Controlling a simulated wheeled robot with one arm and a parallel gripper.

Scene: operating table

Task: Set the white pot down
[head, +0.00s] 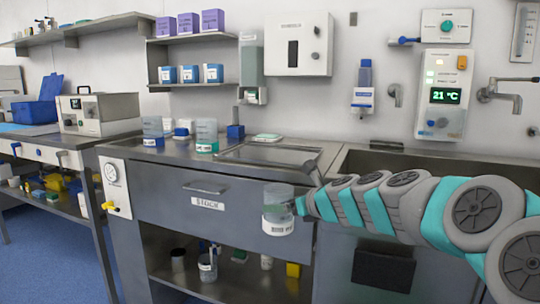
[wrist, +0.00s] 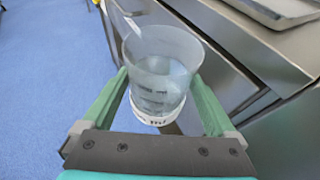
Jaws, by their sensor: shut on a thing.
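The white pot (head: 278,222) is a clear, see-through cup with a white lower band that carries a printed label. My gripper (head: 299,205) is shut on it from the right and holds it upright in the air, in front of the steel counter's drawer front. In the wrist view the pot (wrist: 160,70) stands between the two green fingers of my gripper (wrist: 162,92), one on each side. Its open rim faces the camera and it looks empty. The far finger is hidden behind the pot in the head view.
The steel counter (head: 240,172) has a raised flat tray (head: 270,155) and a sink (head: 420,168) to the right. A clear, green-based container (head: 207,137) and small boxes stand at the counter's left. A lower shelf (head: 225,280) holds several jars. Blue floor shows at left.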

